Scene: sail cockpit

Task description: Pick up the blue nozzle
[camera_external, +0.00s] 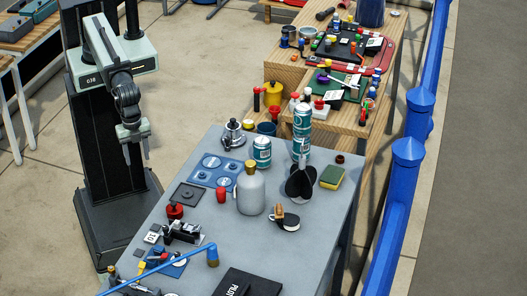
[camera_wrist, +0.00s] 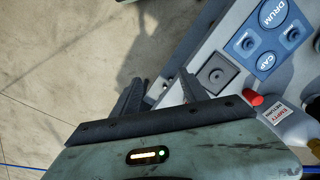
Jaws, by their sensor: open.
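My gripper (camera_external: 137,155) hangs left of the table, fingers down, above and well apart from the tube. In the wrist view my gripper (camera_wrist: 162,82) is open, with nothing between its fingers, over the floor beside the table edge. The tube is not clearly identifiable there.
The grey table (camera_external: 330,215) holds a blue drum-and-cap board (camera_external: 213,172), a grey bottle (camera_external: 251,192), cans, a sponge (camera_external: 332,177), a red knob (camera_external: 175,211) and a black case (camera_external: 246,284). Wooden tables (camera_external: 285,73) stand behind. A blue railing (camera_external: 390,210) runs along the right.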

